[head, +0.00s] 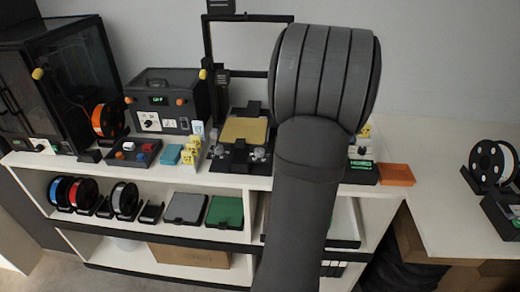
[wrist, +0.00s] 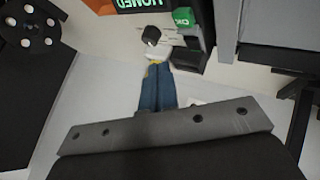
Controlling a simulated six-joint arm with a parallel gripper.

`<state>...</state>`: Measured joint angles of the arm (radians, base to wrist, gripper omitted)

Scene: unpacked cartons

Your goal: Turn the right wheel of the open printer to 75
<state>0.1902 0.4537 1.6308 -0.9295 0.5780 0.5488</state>
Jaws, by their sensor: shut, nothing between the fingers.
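The open printer (head: 207,45) stands on the shelf top in the head view, a black frame around a gold bed (head: 246,130). At its front are a left wheel (head: 220,151) and a right wheel (head: 259,154), both small and grey. Their markings are too small to read. My arm passes in front just right of the right wheel and hides my gripper in the head view. In the wrist view my gripper (wrist: 157,66) is shut and empty. Its blue-grey fingers point at a small black-and-white knob-like part (wrist: 151,37); I cannot tell whether they touch.
A box with a green display (head: 361,163) stands right of my arm, beside an orange tray (head: 397,174). Its lit text also shows in the wrist view (wrist: 142,5). Small yellow-labelled blocks (head: 188,155) stand left of the printer. A spool (head: 492,162) stands on the right table.

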